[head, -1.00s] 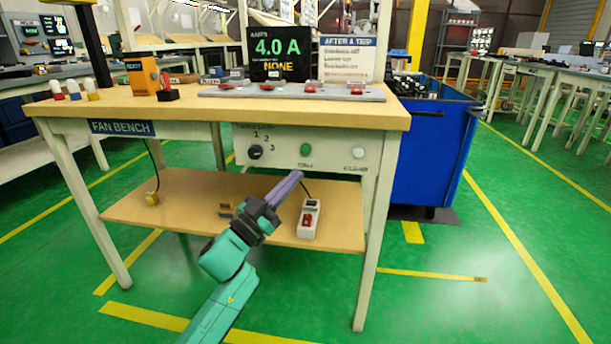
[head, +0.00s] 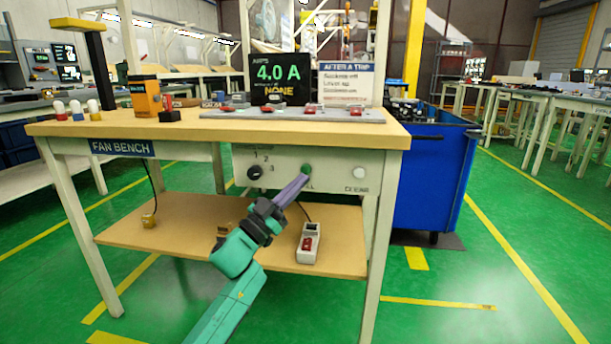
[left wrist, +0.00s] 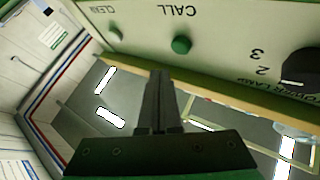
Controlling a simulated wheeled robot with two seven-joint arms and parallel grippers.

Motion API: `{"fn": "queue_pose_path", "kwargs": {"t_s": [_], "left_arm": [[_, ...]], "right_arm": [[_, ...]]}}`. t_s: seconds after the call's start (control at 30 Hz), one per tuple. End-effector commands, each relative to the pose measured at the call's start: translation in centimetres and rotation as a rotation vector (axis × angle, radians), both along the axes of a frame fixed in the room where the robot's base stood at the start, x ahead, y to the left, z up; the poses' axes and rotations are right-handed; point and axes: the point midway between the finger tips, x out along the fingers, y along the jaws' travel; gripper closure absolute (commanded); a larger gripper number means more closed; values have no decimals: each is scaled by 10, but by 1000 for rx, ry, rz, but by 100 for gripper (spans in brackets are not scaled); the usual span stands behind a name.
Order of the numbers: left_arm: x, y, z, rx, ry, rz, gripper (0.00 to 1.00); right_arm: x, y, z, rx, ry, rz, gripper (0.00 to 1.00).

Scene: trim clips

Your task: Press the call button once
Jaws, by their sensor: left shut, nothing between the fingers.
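The call button is a small green round button (head: 306,169) on the cream panel under the bench top. In the left wrist view the green button (left wrist: 181,45) sits below the upside-down word CALL. My left gripper (head: 303,181) is shut and empty, with its purple-grey fingers pointing up at the button from below. In the left wrist view the closed fingers (left wrist: 158,75) end just short of the button in the picture. I cannot tell whether the tips touch it. My right gripper is not in view.
On the same panel are a black rotary knob (head: 255,172) to the left and a white CLEAR button (head: 358,173) to the right. The bench's lower shelf (head: 180,220) holds a white box with a red switch (head: 308,243). A blue bin (head: 432,180) stands to the right.

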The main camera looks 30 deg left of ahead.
Motion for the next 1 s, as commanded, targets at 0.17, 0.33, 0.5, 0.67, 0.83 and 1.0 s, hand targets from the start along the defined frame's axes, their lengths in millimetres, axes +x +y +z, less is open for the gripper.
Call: {"fn": "queue_pose_path", "kwargs": {"t_s": [0.17, 0.33, 0.5, 0.67, 0.83, 1.0], "left_arm": [[17, 6, 1, 1, 1, 2, 100], [20, 7, 1, 0, 0, 0, 100], [20, 7, 1, 0, 1, 0, 100], [20, 7, 1, 0, 1, 0, 100], [20, 7, 1, 0, 1, 0, 100], [20, 7, 0, 0, 1, 1, 100]], "right_arm": [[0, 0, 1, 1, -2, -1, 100], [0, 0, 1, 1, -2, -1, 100], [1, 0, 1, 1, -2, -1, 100], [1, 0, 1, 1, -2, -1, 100], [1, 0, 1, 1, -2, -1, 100], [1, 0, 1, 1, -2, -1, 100]]}}
